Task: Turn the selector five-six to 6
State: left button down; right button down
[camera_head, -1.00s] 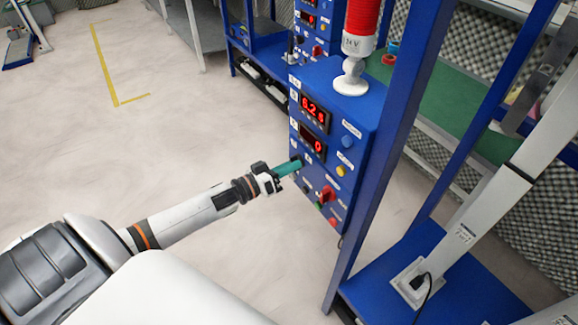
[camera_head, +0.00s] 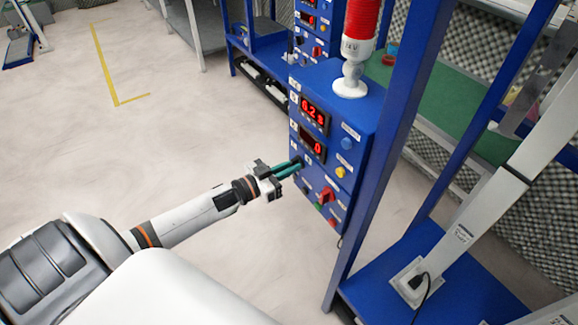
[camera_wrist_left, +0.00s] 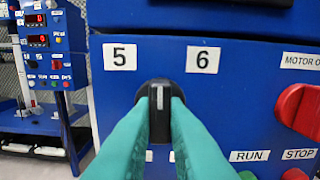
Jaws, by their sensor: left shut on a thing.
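The selector five-six is a black knob (camera_wrist_left: 159,122) on the front of a blue control box (camera_head: 312,182). In the left wrist view the labels "5" (camera_wrist_left: 120,56) and "6" (camera_wrist_left: 203,59) are above it, left and right. A white line on the knob points nearly straight up, between the two labels. My left gripper (camera_head: 297,163) is at the box front, its green fingers shut on the knob, one on each side. The fingers hide the lower sides of the knob. My right gripper is not in view.
Right of the knob is a red rotary handle (camera_wrist_left: 300,108), with RUN and STOP labels below. Red displays (camera_head: 313,112) are above the selector, and a red lamp (camera_head: 362,20) is on top. A blue frame post (camera_head: 385,150) is beside the box. Open floor is left.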

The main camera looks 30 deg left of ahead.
pick_arm(q)
jog(key=m, duration=0.6)
dwell(0.7)
jog(key=c, duration=1.4)
grip_release()
jog(key=shift+c, duration=0.2)
jog(key=shift+s+a, duration=0.1)
jog(key=b+v, duration=0.1)
jog(key=v, duration=1.1)
